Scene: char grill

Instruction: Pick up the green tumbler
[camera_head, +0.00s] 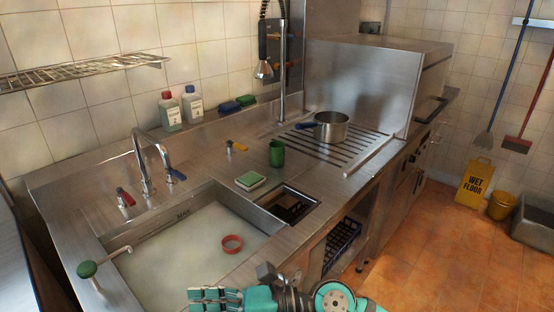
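The green tumbler (277,153) stands upright on the steel counter, behind the small square drain opening and left of the ribbed drainboard. A teal and dark gripper (207,300) shows at the bottom edge of the head view, with its arm coming in from the right, so I take it as my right gripper. Its fingers point left, in front of the sink and well apart from the tumbler. The frame edge cuts it off, and I cannot tell whether it is open. My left gripper is not in view.
A green and white sponge (250,180) lies just in front-left of the tumbler. A steel pot (331,127) stands on the drainboard behind right. The sink (160,251) holds a red ring (232,244).

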